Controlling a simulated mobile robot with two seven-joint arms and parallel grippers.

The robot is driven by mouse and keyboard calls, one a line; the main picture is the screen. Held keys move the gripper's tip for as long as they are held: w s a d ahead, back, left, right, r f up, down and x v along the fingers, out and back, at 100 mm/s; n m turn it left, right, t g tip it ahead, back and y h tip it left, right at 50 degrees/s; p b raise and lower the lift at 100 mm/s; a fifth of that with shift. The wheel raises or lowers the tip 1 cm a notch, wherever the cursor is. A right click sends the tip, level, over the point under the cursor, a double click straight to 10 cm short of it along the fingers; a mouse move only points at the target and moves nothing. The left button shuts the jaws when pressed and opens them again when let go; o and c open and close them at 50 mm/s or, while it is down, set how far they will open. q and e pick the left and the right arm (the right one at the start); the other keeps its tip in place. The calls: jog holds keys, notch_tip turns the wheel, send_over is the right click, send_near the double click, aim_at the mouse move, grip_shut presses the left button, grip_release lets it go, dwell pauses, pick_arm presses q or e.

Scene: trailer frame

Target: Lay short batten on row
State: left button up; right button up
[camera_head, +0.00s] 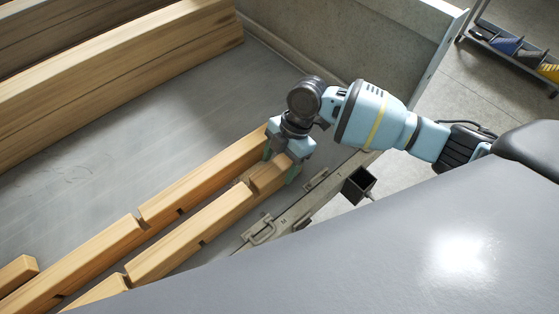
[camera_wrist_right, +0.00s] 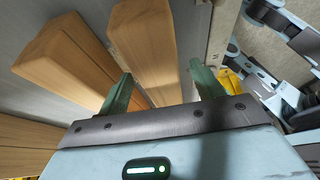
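Light wooden battens lie end to end in two parallel rows on the grey trailer floor. The far row shows a batten (camera_head: 200,178) and another (camera_head: 75,262); the near row shows a batten (camera_head: 190,236) and a short piece (camera_head: 268,178) at its upper right end. My right gripper (camera_head: 281,164) points down at that end, with green fingers apart. In the right wrist view, my right gripper (camera_wrist_right: 163,88) is open, with a batten end (camera_wrist_right: 143,45) in the space between its fingers; contact is unclear. Another batten (camera_wrist_right: 65,60) lies to its left. My left gripper is not in view.
Large timber beams (camera_head: 110,85) lie at the upper left. Bare trailer floor (camera_head: 110,170) lies between them and the rows. The trailer side wall (camera_head: 405,35) stands at the upper right. A latch handle (camera_head: 262,232) sits on the near edge. Shelved bins (camera_head: 507,45) stand beyond.

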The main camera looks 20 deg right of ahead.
jog(key=v, duration=0.6)
jog(key=shift+d+r, duration=0.1)
jog(key=shift+r, duration=0.3)
jog(key=shift+w+d+r, duration=0.1)
jog(key=shift+d+r, duration=0.1)
jog(key=shift+r, duration=0.3)
jog(key=shift+f, duration=0.1)
